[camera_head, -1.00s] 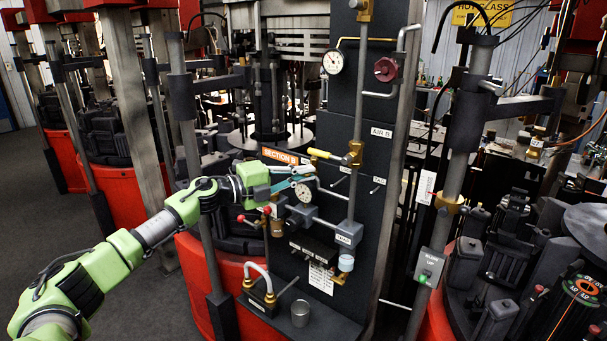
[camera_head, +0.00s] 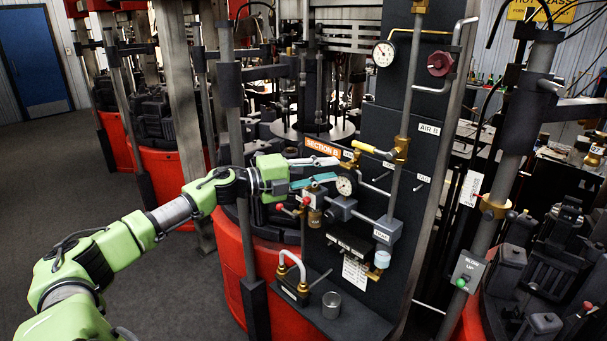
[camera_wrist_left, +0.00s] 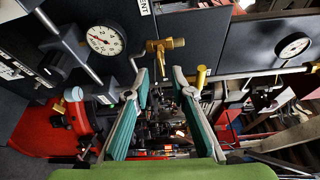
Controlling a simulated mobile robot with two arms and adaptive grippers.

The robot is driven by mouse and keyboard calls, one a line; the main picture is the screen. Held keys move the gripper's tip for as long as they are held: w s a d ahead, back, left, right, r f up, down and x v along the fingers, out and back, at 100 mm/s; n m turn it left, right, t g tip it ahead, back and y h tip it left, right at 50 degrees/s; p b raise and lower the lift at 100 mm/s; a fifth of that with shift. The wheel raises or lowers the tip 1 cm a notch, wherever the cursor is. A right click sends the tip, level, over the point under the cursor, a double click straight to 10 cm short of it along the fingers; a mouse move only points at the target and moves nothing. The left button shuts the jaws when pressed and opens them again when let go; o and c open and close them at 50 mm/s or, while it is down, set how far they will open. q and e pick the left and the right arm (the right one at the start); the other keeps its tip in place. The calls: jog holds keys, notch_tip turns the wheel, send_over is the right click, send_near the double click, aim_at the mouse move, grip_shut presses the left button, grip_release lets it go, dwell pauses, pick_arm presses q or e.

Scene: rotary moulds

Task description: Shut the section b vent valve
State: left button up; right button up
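In the left wrist view a small brass valve (camera_wrist_left: 166,44) stands beside a label that seems to read VENT (camera_wrist_left: 146,8). In the head view I cannot make this valve out behind the gripper. My left gripper (camera_head: 338,170) is open and empty in front of the panel. In the wrist view its two teal fingers (camera_wrist_left: 160,84) point toward the brass valve, apart from it. My right gripper is out of view.
A pressure gauge (camera_head: 345,185) is close beside the left fingertips. Another gauge (camera_head: 384,53) and a dark red knob (camera_head: 440,64) are higher up. Below are a metal cup (camera_head: 331,305) and a hooped pipe fitting (camera_head: 292,275). A post (camera_head: 241,180) stands near my left wrist. Floor at left is clear.

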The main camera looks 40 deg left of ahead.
pick_arm(q)
jog(key=v, duration=0.6)
dwell(0.3)
jog(key=shift+s, duration=0.2)
dwell(0.4)
